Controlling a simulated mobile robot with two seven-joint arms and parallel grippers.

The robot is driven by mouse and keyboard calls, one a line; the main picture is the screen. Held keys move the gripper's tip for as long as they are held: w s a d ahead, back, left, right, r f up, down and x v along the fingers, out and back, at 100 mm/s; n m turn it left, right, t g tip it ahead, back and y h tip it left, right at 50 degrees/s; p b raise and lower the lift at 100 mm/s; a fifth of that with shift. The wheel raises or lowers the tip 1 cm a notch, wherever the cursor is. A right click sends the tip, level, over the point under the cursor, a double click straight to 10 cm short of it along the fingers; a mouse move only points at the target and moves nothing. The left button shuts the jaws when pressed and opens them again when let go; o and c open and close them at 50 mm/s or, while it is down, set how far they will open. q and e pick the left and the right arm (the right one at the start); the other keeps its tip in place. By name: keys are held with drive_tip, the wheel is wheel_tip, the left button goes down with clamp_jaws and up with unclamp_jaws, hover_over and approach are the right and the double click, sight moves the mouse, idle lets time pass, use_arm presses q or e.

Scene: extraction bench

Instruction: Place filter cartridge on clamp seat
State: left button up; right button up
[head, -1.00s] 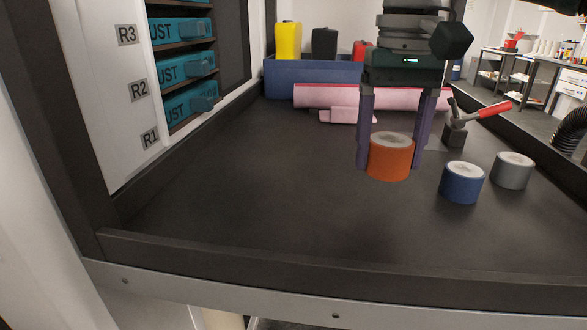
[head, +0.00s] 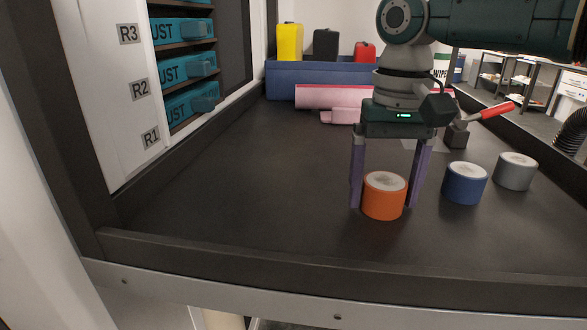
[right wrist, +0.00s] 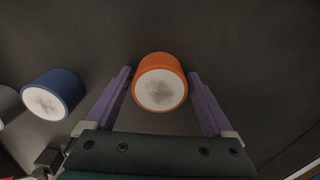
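An orange cartridge (head: 384,198) with a pale top stands upright between the fingers of my right gripper (head: 385,195). A blue cartridge (head: 464,185) and a grey cartridge (head: 515,172) stand on the bench to the right. A clamp with a red handle (head: 497,110) stands farther back. A pale flat patch (head: 424,144) lies beside it, partly hidden by my gripper. I cannot tell whether the orange cartridge touches the bench. My left gripper is out of view.
The dark bench (head: 240,190) is clear at left and centre. A raised front edge (head: 300,252) bounds it. Pink rolls (head: 320,97) and a blue bin (head: 290,78) are at the back. A rack with teal drawers (head: 185,68) stands at left.

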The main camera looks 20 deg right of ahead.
drive_tip(key=shift+o, duration=0.8)
